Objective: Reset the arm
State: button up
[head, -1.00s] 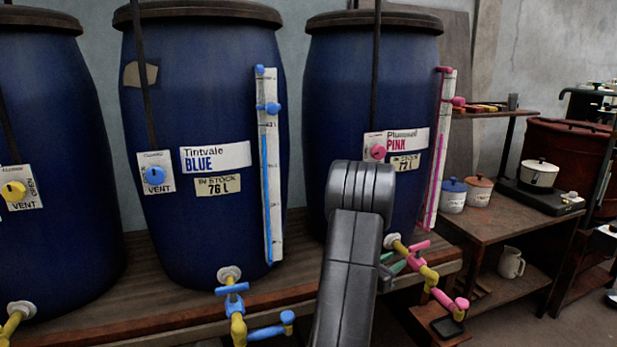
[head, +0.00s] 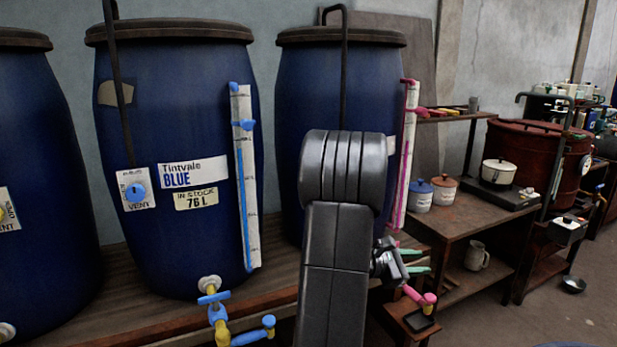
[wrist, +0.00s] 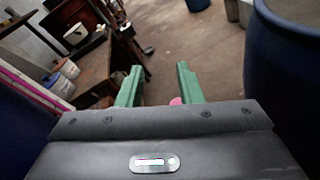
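My arm rises in the middle of the head view in front of the pink vat (head: 300,80) and hides its label. My gripper (head: 418,260) shows to the right of the arm, just above the pink tap (head: 420,297). In the wrist view, the two green fingers of my gripper (wrist: 159,80) stand apart with nothing held between them. A bit of pink (wrist: 176,101) shows low between the fingers, and I cannot tell whether it is touched.
The blue vat (head: 175,120) with its blue tap (head: 212,299) stands on the wooden bench (head: 150,325) left of my arm. A side table (head: 475,215) holds two canisters and a white pot (head: 497,173). Open floor (head: 500,320) lies at lower right.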

jog(key=shift+s+d+r+m+g, duration=0.2)
jog(key=shift+s+r+m+g, duration=0.1)
jog(key=shift+s, duration=0.25)
jog(key=shift+s+d+r+m+g, duration=0.15)
jog(key=shift+s+m, duration=0.15)
jog(key=shift+s, duration=0.3)
jog(key=shift+s+d+r+m+g, duration=0.2)
jog(key=shift+s+r+m+g, duration=0.1)
jog(key=shift+s, duration=0.25)
jog(key=shift+w+a+p, duration=0.1)
jog(key=shift+a+p, duration=0.05)
jog(key=shift+p, duration=0.2)
